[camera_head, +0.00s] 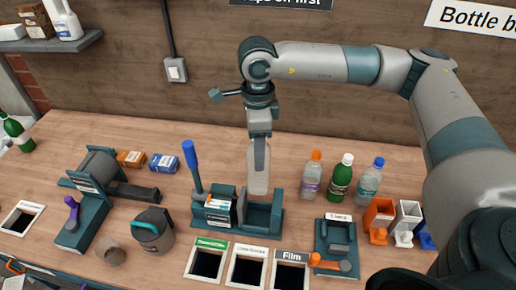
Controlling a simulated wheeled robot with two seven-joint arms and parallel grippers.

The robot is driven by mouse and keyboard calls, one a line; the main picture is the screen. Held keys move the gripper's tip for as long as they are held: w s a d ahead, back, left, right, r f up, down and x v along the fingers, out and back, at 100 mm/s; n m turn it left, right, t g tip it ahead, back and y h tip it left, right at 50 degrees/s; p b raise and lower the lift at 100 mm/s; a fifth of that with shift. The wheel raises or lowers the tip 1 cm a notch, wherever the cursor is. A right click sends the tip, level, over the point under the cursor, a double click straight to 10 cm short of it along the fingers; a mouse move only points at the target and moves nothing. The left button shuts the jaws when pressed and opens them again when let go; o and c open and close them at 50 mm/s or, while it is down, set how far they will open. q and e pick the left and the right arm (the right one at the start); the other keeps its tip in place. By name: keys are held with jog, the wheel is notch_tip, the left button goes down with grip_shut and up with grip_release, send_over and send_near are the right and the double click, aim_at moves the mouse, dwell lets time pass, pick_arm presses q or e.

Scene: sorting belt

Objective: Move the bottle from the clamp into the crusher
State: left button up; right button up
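A clear bottle (251,180) stands upright at my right gripper (260,168), whose arm comes in from the right. One finger lies across the bottle's front and the other is hidden behind it; the gripper looks shut on the bottle. The bottle's base is at the teal device with the blue lever, which looks like the crusher (266,218); I cannot tell whether it touches the device. A small teal fixture (322,246), which looks like the clamp, stands to the right with an orange-handled part at its front. No bottle shows in it. My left gripper is not in view.
Labelled openings (247,268) lie in front. A grey canister (153,234) and a teal press-like device (80,222) stand left. The crusher's blue lever (191,165) rises upright beside the bottle.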

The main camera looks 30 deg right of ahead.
jog(key=shift+f, duration=0.15)
notch_tip(320, 180, down, 6)
jog(key=b, duration=0.2)
jog(key=shift+b, duration=0.3)
notch_tip(320, 180, down, 9)
jog(key=b, duration=0.9)
jog(key=shift+b, duration=0.4)
jog(key=shift+f+b, duration=0.5)
jog(key=shift+b, duration=0.1)
jog(key=shift+f+b, duration=0.35)
jog(key=shift+b, duration=0.35)
jog(key=shift+s+d, duration=0.1)
